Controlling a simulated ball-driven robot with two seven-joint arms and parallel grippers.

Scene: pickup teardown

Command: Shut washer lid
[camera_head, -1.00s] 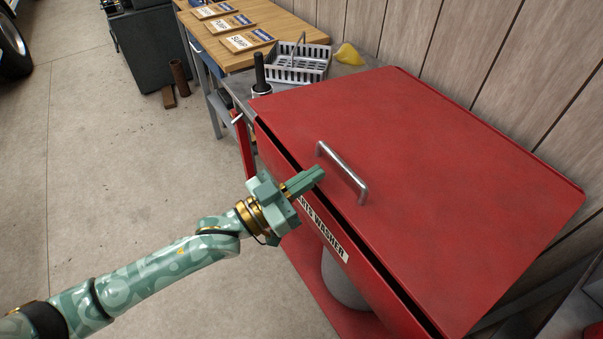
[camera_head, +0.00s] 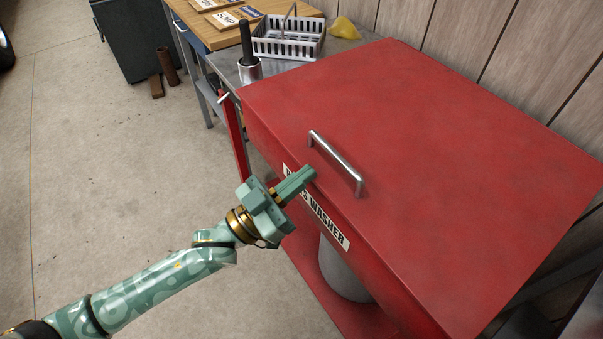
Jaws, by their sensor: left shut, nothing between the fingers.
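The red washer lid (camera_head: 430,150) lies flat on the red parts washer body (camera_head: 375,280), and no dark gap shows along its front edge. A metal bar handle (camera_head: 337,163) stands on the lid near that edge. My left gripper (camera_head: 309,172) is shut and empty. It is in front of the washer, just left of the handle, and covers part of the white label (camera_head: 328,228). I cannot tell if it touches the lid. My right gripper is not in view.
A grey basket (camera_head: 290,38), a dark-handled brush in a metal cup (camera_head: 249,68) and a yellow cloth (camera_head: 344,28) are on the bench behind the washer. A grey drum (camera_head: 345,272) is below.

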